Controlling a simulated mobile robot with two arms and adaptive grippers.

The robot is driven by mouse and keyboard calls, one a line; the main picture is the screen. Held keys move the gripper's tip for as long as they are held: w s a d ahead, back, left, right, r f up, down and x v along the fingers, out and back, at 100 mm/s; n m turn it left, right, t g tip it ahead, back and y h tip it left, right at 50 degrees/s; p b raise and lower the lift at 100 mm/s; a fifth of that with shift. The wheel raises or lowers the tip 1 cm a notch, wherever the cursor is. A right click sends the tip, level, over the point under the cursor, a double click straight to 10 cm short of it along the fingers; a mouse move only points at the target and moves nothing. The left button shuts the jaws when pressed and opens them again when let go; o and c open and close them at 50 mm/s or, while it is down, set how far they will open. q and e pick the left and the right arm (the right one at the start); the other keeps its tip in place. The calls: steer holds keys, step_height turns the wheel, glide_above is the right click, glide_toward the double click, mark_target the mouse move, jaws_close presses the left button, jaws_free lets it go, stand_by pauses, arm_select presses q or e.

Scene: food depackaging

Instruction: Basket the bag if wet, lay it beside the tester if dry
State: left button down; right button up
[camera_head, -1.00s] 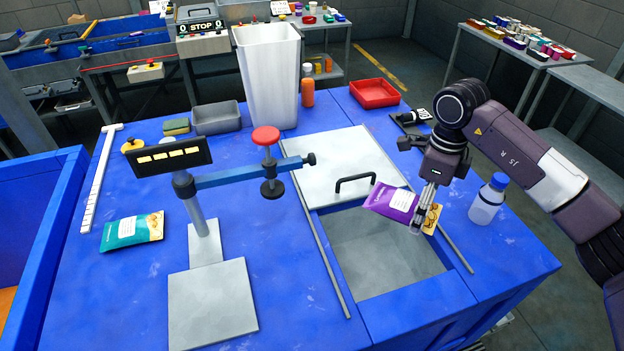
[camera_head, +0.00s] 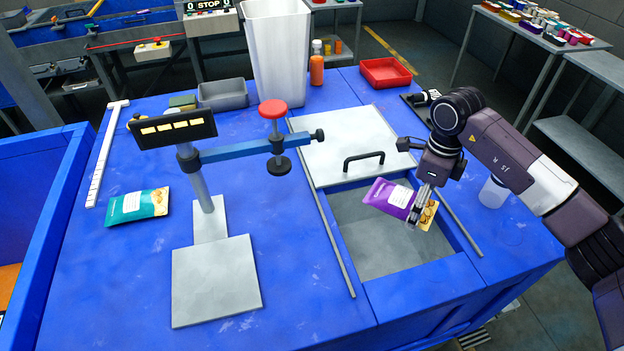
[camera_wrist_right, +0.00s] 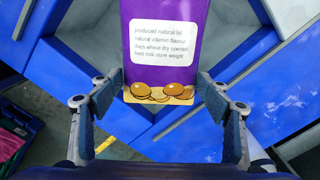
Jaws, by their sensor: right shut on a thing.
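My right gripper (camera_head: 421,208) is shut on a purple bag (camera_head: 392,196) with a white label and a yellow picture end. It holds the bag over the open grey basin (camera_head: 385,245) in the blue table. In the right wrist view the purple bag (camera_wrist_right: 168,50) is between the two fingers, its printed label facing the camera. A teal bag (camera_head: 138,206) lies flat on the table at the left. The tester (camera_head: 208,222) is a post with a dark display, a blue arm with a red knob and a grey base plate. My left gripper is not in view.
A grey lid (camera_head: 340,140) with a black handle lies behind the basin. A grey tray (camera_head: 222,94), a tall white bin (camera_head: 278,60), an orange bottle (camera_head: 317,68) and a red tray (camera_head: 385,72) stand at the back. A clear bottle (camera_head: 493,192) stands right, partly hidden by my arm.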

steer(key=shift+r, duration=0.1)
steer(key=o, duration=1.3)
steer(key=shift+o, duration=0.2)
steer(key=shift+r, duration=0.15)
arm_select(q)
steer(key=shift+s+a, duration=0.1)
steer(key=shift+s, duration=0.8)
arm_select(e)
step_height(320, 180, up, 12)
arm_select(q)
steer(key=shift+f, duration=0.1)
arm_select(e)
steer(key=shift+f, duration=0.2)
